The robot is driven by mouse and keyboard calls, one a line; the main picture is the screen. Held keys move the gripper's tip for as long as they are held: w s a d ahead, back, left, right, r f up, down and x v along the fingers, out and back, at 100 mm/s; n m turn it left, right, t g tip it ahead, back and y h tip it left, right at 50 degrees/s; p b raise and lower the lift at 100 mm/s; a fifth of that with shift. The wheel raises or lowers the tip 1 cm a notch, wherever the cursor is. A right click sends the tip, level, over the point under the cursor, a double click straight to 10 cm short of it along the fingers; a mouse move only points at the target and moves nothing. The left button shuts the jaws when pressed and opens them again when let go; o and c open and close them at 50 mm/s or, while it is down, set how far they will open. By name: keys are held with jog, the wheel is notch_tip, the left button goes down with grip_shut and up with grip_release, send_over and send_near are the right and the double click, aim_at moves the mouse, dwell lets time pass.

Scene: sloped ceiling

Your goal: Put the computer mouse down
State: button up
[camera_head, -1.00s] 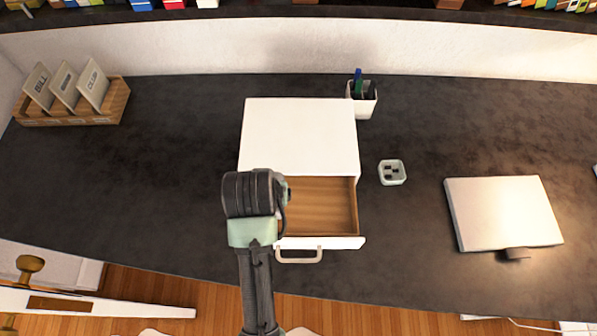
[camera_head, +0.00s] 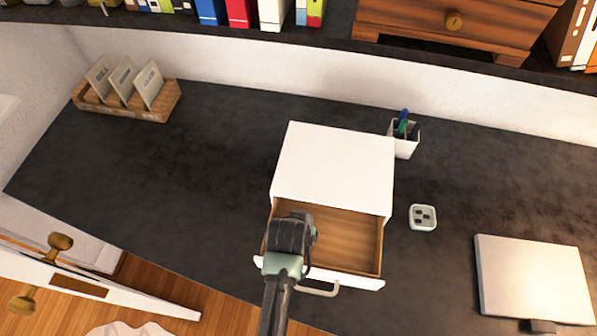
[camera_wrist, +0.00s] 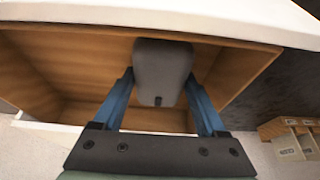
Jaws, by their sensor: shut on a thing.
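The grey computer mouse (camera_wrist: 162,68) is held between the two blue fingers of my gripper (camera_wrist: 162,92) in the wrist view. The gripper is shut on its sides. An open wooden-lined drawer (camera_head: 349,240) of the white desktop cabinet (camera_head: 335,165) lies below my arm in the head view; its inside also shows behind the mouse in the wrist view (camera_wrist: 85,68). My wrist is over the drawer's left part and hides the mouse and fingers in the head view. Whether the mouse touches the drawer floor, I cannot tell.
A pen cup (camera_head: 404,140) stands right of the cabinet, with a small white square holder (camera_head: 423,217) nearer. A light flat box-like thing (camera_head: 534,280) lies at the right. A wooden card holder (camera_head: 126,100) is at the back left. The dark desk (camera_head: 190,185) left of the cabinet is clear.

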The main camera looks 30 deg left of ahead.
jog(key=shift+f, duration=0.2)
jog(key=o, duration=1.3)
jog(key=shift+o, duration=0.2)
jog(key=shift+r, duration=0.1)
jog(key=v, duration=1.2)
jog(key=shift+r, duration=0.1)
